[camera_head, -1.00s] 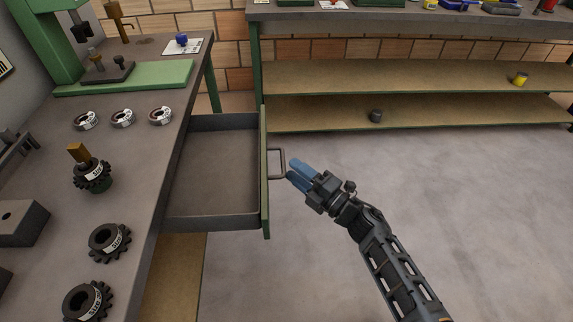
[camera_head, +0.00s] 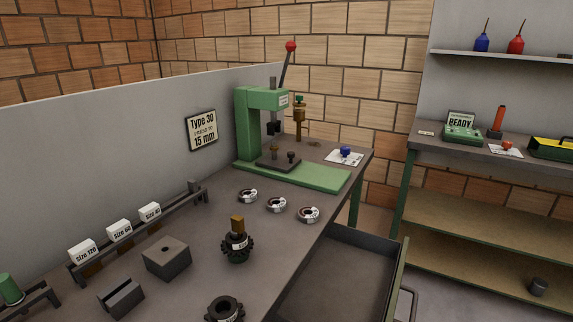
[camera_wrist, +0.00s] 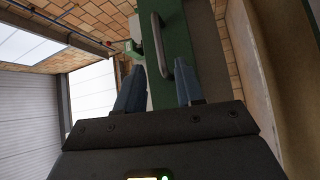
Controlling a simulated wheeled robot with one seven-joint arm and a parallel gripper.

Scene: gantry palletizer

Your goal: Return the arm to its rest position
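My gripper (camera_wrist: 158,78) shows in the wrist view with its two blue fingers apart and nothing held between them. The green drawer front (camera_wrist: 200,45) lies beyond the fingers, with its grey bar handle (camera_wrist: 160,45) just past the fingertips. I cannot tell whether a finger touches it. In the head view my arm and gripper are out of frame. The drawer (camera_head: 335,275) stands pulled out from under the workbench, looks empty, and its handle (camera_head: 410,300) shows at the bottom edge.
The grey workbench (camera_head: 190,265) carries a green press (camera_head: 262,110), several ring parts, a dark gear (camera_head: 237,247) on a post and grey blocks. A second bench (camera_head: 425,145) with lower shelves stands at right. The open drawer juts into the floor space.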

